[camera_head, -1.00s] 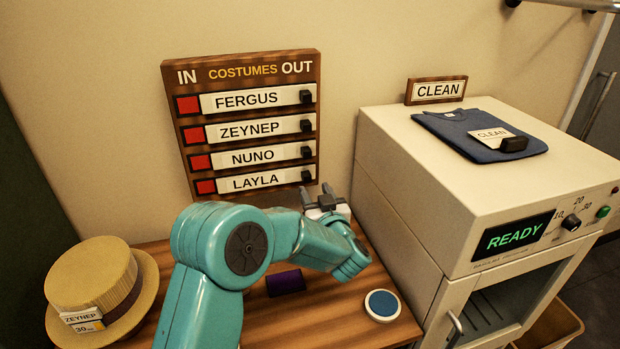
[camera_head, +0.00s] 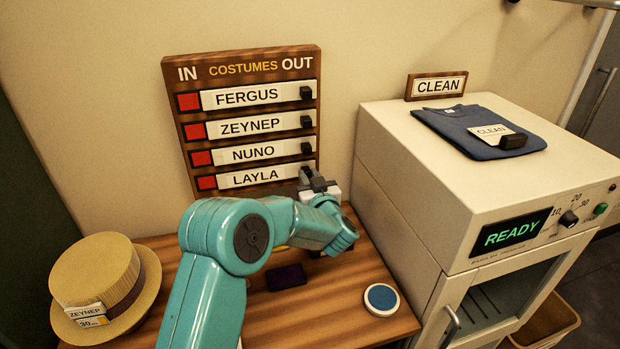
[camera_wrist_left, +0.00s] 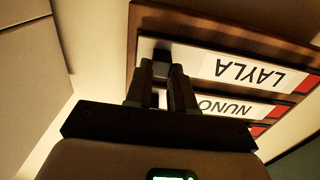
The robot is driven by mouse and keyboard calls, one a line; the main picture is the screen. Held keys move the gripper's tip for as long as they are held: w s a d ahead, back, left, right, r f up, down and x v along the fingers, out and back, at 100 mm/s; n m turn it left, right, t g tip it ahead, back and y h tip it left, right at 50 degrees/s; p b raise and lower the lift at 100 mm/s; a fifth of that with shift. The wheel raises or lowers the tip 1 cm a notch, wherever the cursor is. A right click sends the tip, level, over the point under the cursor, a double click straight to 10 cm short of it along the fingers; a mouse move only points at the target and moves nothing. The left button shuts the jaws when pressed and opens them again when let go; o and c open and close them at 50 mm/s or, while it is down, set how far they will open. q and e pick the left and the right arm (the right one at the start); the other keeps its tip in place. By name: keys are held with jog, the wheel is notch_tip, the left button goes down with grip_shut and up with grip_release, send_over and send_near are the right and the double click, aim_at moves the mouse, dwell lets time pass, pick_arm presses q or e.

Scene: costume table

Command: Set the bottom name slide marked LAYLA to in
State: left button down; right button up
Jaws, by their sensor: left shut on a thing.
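The costumes board (camera_head: 246,64) stands against the wall, with IN at its left and OUT at its right. The LAYLA slide (camera_head: 257,177) is the bottom row, with red showing at its left end (camera_head: 206,183). Its right end is hidden behind my left gripper (camera_head: 318,184). In the left wrist view the LAYLA slide (camera_wrist_left: 249,72) appears upside down, and my left gripper (camera_wrist_left: 161,84) is shut on its black knob (camera_wrist_left: 153,49) at the OUT end. My right gripper is not in view.
The FERGUS, ZEYNEP and NUNO slides (camera_head: 253,154) above also have knobs at the right. A straw hat (camera_head: 100,280), a dark purple block (camera_head: 286,276) and a blue round disc (camera_head: 381,299) are on the table (camera_head: 330,320). A cream cabinet (camera_head: 400,190) stands right of the board.

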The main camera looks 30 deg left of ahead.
aim_at(283, 171)
pick_arm(q)
jog(key=s+a+b, duration=0.1)
jog(key=s+a, duration=0.1)
jog(key=s+a+b, duration=0.1)
jog(key=s, duration=0.1)
jog(key=shift+s+a, duration=0.15)
jog(key=shift+a, duration=0.2)
jog(key=shift+d, duration=0.1)
jog(key=c, duration=1)
grip_release()
jog(key=shift+s, duration=0.1)
jog(key=shift+o, duration=0.2)
